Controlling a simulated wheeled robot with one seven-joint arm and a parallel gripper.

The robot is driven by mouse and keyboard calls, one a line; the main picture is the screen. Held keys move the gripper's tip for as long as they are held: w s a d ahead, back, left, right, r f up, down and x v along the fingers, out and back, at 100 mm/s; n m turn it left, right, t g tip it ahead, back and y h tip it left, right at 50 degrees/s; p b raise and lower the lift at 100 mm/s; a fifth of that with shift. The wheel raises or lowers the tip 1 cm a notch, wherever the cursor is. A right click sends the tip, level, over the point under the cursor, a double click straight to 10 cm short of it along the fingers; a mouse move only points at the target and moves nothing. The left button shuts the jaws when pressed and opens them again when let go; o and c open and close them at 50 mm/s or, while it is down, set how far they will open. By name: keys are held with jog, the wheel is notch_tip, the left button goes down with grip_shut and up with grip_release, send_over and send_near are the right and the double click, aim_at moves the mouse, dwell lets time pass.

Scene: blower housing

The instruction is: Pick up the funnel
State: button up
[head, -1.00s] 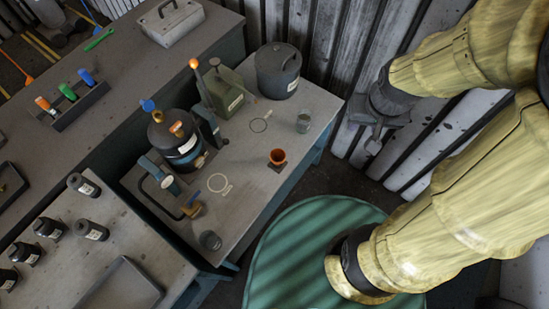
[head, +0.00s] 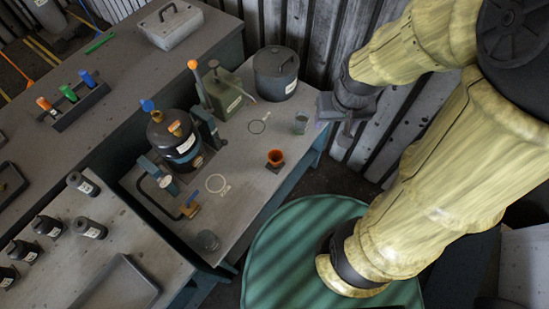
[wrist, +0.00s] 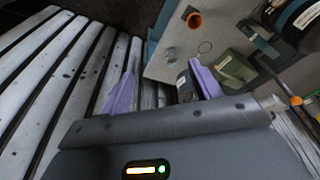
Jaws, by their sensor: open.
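In the wrist view the funnel (wrist: 194,20) shows near the top, beyond the fingers. My gripper (wrist: 165,90) is open, its two purple fingers spread with nothing held between them. In the head view my gripper (head: 330,118) hangs near the corrugated wall, to the right of the bench's back corner and apart from the funnel. Its fingers are hard to make out there.
A clear glass (head: 301,123) stands between the funnel and my gripper. A dark lidded pot (head: 276,73) and a green can (head: 224,92) stand at the bench's back. A black vessel (head: 175,138) stands left. The bench around the funnel is mostly clear.

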jog(key=shift+o, duration=1.1)
jog(key=w+a+f+n+b, duration=0.1)
jog(key=w+a+f+b, duration=0.2)
jog(key=f+b, duration=0.1)
jog(key=w+a+f+n+g+b, duration=0.1)
jog(key=w+a+f+n+b, duration=0.1)
jog(key=w+f+b, duration=0.2)
notch_tip(320, 180, down, 4)
jog(key=shift+a+r+n+b, duration=0.2)
jog(key=shift+a+n+b, duration=0.15)
jog(key=shift+b, duration=0.3)
jog(key=n+g+b, duration=0.2)
jog(key=n+b, duration=0.2)
jog(key=b, duration=0.3)
send_over(274, 155)
notch_tip(274, 155, down, 11)
jog(key=shift+r, duration=0.1)
notch_tip(274, 155, down, 12)
jog(key=shift+r, duration=0.15)
jog(key=shift+f, duration=0.25)
